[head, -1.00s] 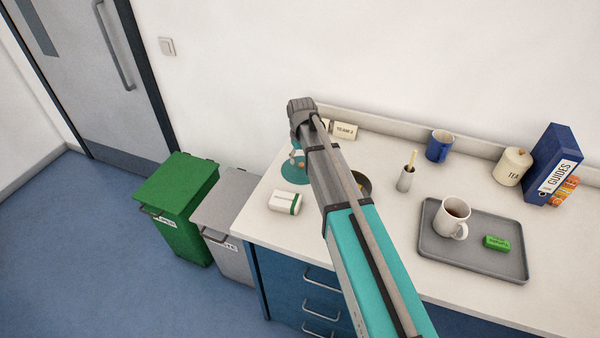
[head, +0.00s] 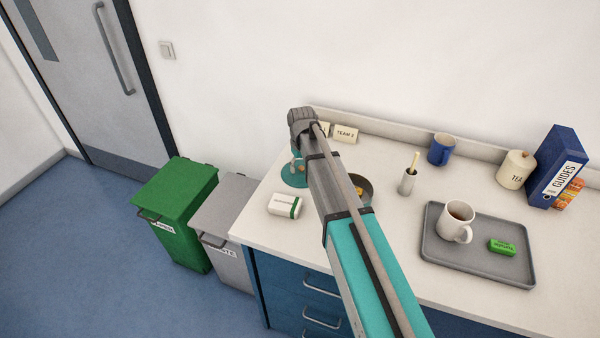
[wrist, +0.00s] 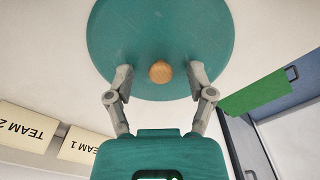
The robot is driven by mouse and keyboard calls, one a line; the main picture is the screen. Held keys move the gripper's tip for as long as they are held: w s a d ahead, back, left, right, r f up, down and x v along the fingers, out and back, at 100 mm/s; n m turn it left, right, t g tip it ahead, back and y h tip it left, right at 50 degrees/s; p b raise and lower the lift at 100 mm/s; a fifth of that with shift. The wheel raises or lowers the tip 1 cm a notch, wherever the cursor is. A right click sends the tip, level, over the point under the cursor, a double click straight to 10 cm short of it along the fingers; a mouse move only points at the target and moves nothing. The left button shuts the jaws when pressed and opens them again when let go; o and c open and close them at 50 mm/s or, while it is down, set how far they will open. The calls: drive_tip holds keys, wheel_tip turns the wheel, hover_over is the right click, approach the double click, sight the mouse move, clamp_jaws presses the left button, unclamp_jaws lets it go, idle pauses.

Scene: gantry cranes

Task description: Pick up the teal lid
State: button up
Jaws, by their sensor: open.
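The teal lid (wrist: 160,30) is a flat round disc with a wooden ball knob (wrist: 160,71), seen from above in the wrist view. In the head view the lid (head: 293,176) lies on the counter's left end, partly hidden by my arm. My gripper (wrist: 160,78) is open above the lid. One finger is on each side of the knob, with a gap on both sides. I cannot tell the height of the fingertips over the lid.
A white and green box (head: 284,205) lies in front of the lid. A dark bowl (head: 366,190) is to the right, partly behind my arm. Team cards (head: 345,133) stand at the back. A grey tray (head: 470,268) is farther right. A green bin (head: 183,210) stands left of the counter.

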clamp_jaws()
drive_tip(key=shift+r, duration=0.15)
idle(0.4)
wheel_tip(320, 180, up, 3)
drive_tip(key=p, duration=0.3)
drive_tip(key=s+a+r+p, duration=0.5)
drive_tip(key=s+r+p, duration=0.4)
drive_tip(key=s, duration=0.4)
drive_tip(key=shift+r+p, duration=0.35)
drive_tip(key=shift+p, duration=0.15)
drive_tip(key=shift+f, duration=0.1)
